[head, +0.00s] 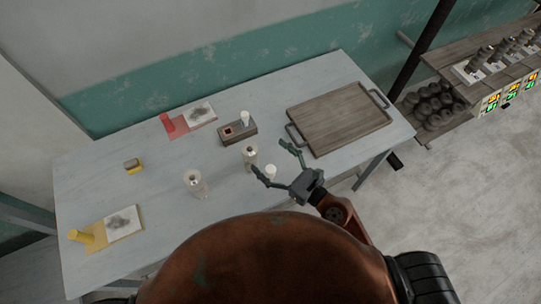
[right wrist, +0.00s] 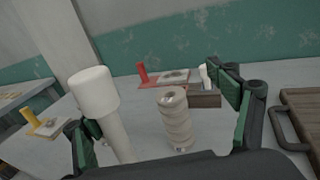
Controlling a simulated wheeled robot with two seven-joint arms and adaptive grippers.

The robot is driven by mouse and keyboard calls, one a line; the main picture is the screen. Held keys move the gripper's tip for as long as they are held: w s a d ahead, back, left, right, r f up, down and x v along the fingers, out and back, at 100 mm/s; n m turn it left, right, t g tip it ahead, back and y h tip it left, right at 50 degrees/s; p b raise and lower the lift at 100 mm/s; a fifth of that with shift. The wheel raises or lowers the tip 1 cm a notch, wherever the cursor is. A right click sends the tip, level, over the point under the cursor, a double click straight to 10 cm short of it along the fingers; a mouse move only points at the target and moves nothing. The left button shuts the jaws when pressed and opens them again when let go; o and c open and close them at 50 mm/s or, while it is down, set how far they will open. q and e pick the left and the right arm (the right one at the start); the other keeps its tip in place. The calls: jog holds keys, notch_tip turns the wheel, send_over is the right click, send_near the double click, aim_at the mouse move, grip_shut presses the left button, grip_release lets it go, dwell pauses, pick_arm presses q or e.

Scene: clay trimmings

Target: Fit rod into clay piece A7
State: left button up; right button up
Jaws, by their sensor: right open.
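A pale ribbed clay piece (head: 250,158) with a hole in its top stands upright on the table; in the right wrist view it (right wrist: 176,122) shows beyond and between my fingers. A similar pale piece (head: 195,184) stands further left. No A7 mark is readable. A white rod with a thick head (head: 271,171) is between the fingers of my right gripper (head: 271,159). In the right wrist view the rod (right wrist: 94,92) is close, near the left finger; its lower end is hidden, and I cannot tell what supports it. My right gripper is open. My left gripper is out of view.
A wooden block (head: 238,135) holds another white rod (head: 245,118) beside a dark hole. A wooden tray (head: 338,118) with handles is at right. Red (head: 168,123) and yellow (head: 80,237) pieces stand by cards. A small yellow-brown piece (head: 132,166) lies left. The table's left middle is mostly clear.

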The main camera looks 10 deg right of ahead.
jog(key=o, duration=0.4)
jog(key=shift+o, duration=0.2)
jog(key=shift+s, duration=0.1)
jog(key=v, duration=1.1)
jog(key=shift+s+d, duration=0.25)
jog(key=shift+s, duration=0.1)
grip_shut()
dwell(1.0)
dwell(0.6)
